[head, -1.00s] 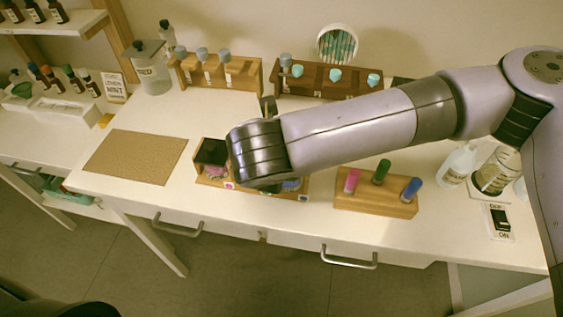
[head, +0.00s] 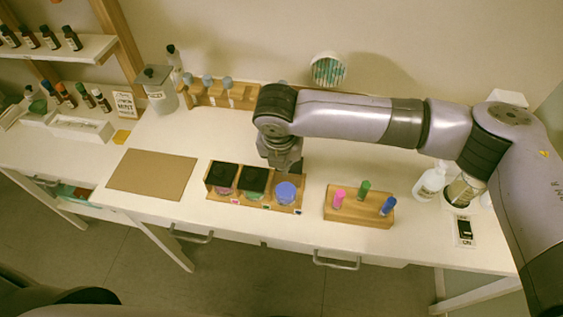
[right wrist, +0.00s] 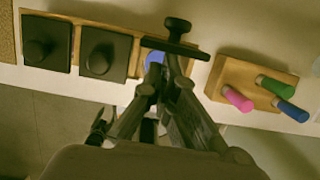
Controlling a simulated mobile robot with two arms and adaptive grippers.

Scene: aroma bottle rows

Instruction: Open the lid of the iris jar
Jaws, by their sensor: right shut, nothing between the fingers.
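A wooden tray (head: 228,203) near the table's front holds three jars in a row. The left jar (head: 222,172) and middle jar (head: 254,179) have flat black lids on; their lids with knobs show in the right wrist view (right wrist: 46,43) (right wrist: 104,52). The right jar (head: 286,192) shows blue-purple inside, uncovered. Its black lid (right wrist: 190,50) shows nearly edge-on in the right wrist view, knob toward the back, raised behind the jar. The labels are too small to read, so I cannot confirm which is iris. My right gripper (head: 286,168) is shut and empty beside this lid.
A wooden block (head: 350,212) with pink, green and blue capped vials stands to the right. A brown mat (head: 152,174) lies left. A bottle rack (head: 240,96) stands behind. A white bottle (head: 431,182) and a switch plate (head: 465,231) are at the right.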

